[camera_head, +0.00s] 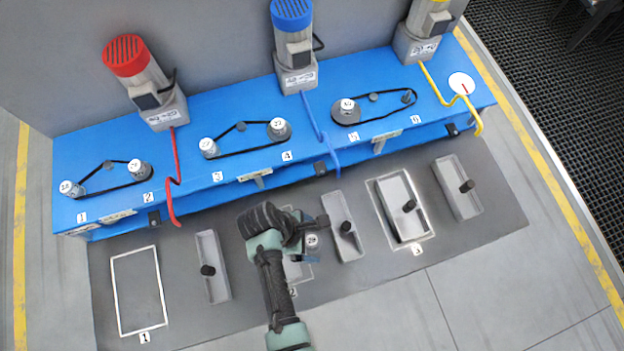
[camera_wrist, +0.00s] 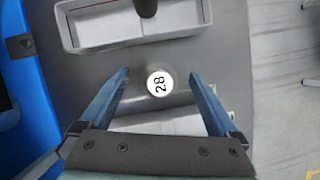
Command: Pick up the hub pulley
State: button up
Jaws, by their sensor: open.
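A pulley with a round white cap marked 28 (camera_wrist: 159,82) shows between my fingers in the wrist view. It also shows in the head view (camera_head: 312,241), just right of my gripper. It appears to be upright, at a grey tray (camera_wrist: 165,121); its lower part is hidden, and I cannot tell its exact support. My gripper (camera_wrist: 159,73) is open and points down over it, with a blue finger on each side and visible gaps. In the head view my wrist and arm partly cover that tray (camera_head: 299,272). Several capped pulleys, such as one (camera_head: 208,147), sit on the blue bench.
Neighbouring grey trays with dark upright knobs stand left (camera_head: 212,268) and right (camera_head: 342,225) of my gripper. A white-outlined space marked 1 (camera_head: 138,290) is empty. The blue bench (camera_head: 330,162) with motors, belts and hanging cables runs behind the trays. Floor in front is clear.

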jog(key=shift+d+f, duration=0.15)
jog(key=shift+f, duration=0.15)
jog(key=shift+c, duration=0.3)
jog(key=c, duration=1.5)
jog(key=shift+o, duration=0.2)
jog(key=shift+r, duration=0.1)
